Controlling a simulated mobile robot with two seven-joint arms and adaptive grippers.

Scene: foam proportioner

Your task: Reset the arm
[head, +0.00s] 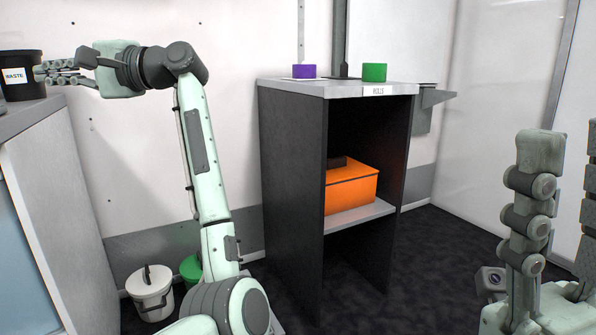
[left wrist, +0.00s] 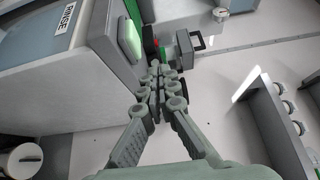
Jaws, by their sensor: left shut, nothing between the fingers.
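My left arm is raised on the left of the head view, bent at the elbow, with its hand pointing left. My left gripper (head: 45,73) is shut and empty. Its fingertips are right beside the black bin labelled WASTE (head: 18,88); I cannot tell whether they touch it. In the left wrist view the gripper's fingers (left wrist: 158,80) meet with nothing between them. My right gripper (head: 562,195) stands at the right edge of the head view, fingers pointing up and spread apart, with nothing seen between them. It is partly cut off by the frame.
A dark shelf unit (head: 290,190) stands in the middle, with a purple roll (head: 304,71), a green roll (head: 374,72) and an orange box (head: 350,192). A grey-topped counter (head: 30,115) is at left. White (head: 150,290) and green (head: 190,268) buckets stand on the floor.

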